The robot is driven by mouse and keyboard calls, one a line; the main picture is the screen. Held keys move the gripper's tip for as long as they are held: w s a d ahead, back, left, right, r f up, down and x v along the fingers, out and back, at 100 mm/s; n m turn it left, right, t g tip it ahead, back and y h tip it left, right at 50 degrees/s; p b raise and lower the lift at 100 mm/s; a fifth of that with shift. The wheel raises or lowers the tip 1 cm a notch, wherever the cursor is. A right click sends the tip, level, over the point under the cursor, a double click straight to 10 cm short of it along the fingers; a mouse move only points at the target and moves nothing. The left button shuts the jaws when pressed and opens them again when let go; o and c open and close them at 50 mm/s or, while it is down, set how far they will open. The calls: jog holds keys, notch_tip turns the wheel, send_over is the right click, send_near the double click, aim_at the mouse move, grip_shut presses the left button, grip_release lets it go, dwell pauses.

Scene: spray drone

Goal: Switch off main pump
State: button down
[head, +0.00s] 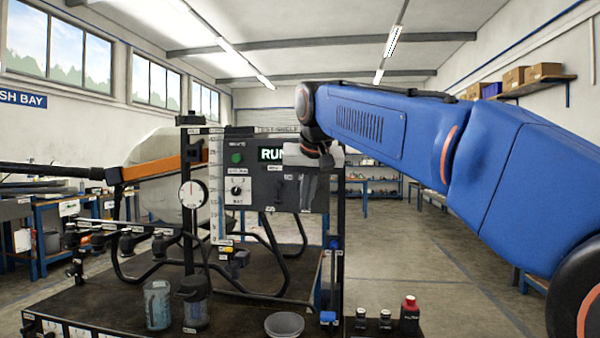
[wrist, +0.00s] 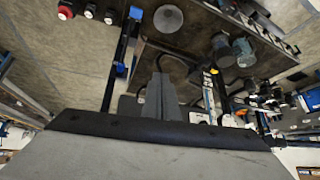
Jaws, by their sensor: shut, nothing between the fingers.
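A dark grey control panel (head: 262,192) stands on the bench in the head view.
A round gauge (head: 193,193) and a tall scale (head: 215,190) stand left of the panel. On the bench (head: 110,292) are a clear cup (head: 158,305), a dark-topped jar (head: 195,303) and a grey bowl (head: 284,325). The floor at right is clear.

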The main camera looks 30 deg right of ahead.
jog(key=w+d+r+m, duration=0.2)
jog(key=w+d+r, duration=0.1)
jog(key=w+r, duration=0.3)
jog(key=w+d+r+m+t+h, duration=0.1)
jog(key=w+d+r+m, duration=0.1)
jog(key=w+r, duration=0.5)
notch_tip(320, 180, up, 4)
jog(key=shift+d+f+h, duration=0.1)
jog(key=shift+d+h, duration=0.2)
jog(key=shift+d, duration=0.25)
jog(key=shift+w, duration=0.15)
jog(key=s+a+f+x, duration=0.1)
jog(key=x, duration=1.2)
jog(key=shift+s+a+f, duration=0.2)
jog(key=shift+a+f, duration=0.1)
jog(key=shift+f, duration=0.05)
